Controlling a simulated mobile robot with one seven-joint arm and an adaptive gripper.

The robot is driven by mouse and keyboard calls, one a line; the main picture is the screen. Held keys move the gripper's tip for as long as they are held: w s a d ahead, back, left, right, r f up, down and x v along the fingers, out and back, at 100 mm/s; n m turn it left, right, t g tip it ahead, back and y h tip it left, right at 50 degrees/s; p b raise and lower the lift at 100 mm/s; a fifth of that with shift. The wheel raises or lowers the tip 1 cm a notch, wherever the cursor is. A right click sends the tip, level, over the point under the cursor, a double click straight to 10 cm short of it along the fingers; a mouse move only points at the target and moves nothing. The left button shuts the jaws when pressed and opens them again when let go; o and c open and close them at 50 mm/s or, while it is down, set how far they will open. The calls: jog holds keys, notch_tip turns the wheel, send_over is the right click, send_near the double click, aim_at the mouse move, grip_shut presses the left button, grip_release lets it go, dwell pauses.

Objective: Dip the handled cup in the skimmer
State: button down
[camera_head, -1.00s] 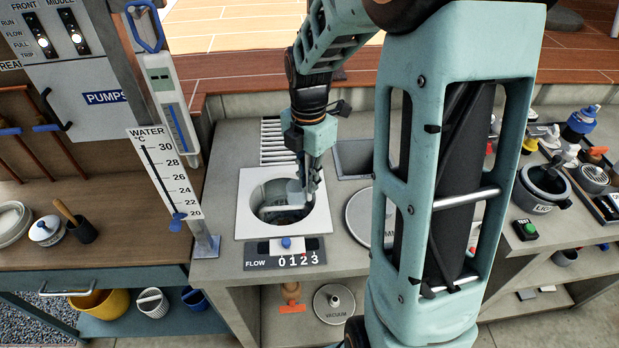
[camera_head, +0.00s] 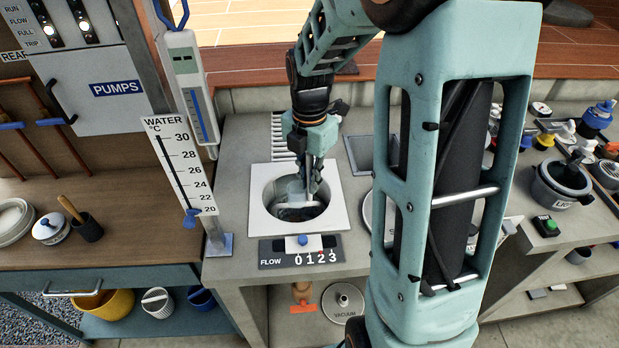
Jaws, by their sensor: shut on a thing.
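The skimmer (camera_head: 262,218) is a white square plate with a round opening, set in the grey counter. My gripper (camera_head: 309,182) points down over the right side of the opening and is shut on the handled cup (camera_head: 291,190). The cup is a pale, see-through vessel, down in the mouth of the opening. Its handle is largely hidden by my fingers. Dark water (camera_head: 297,214) shows in the opening below the cup. I cannot tell how deep the cup sits in the water.
A flow counter (camera_head: 302,252) with a blue knob sits in front of the skimmer. A water thermometer board (camera_head: 183,170) stands at its left. Pots and bottles crowd the far right counter.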

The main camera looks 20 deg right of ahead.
notch_tip(320, 180, down, 16)
jog(key=b, duration=1)
dwell(0.7)
dwell(1.5)
jog(key=shift+r+p, duration=7.15)
jog(key=shift+r, duration=1.15)
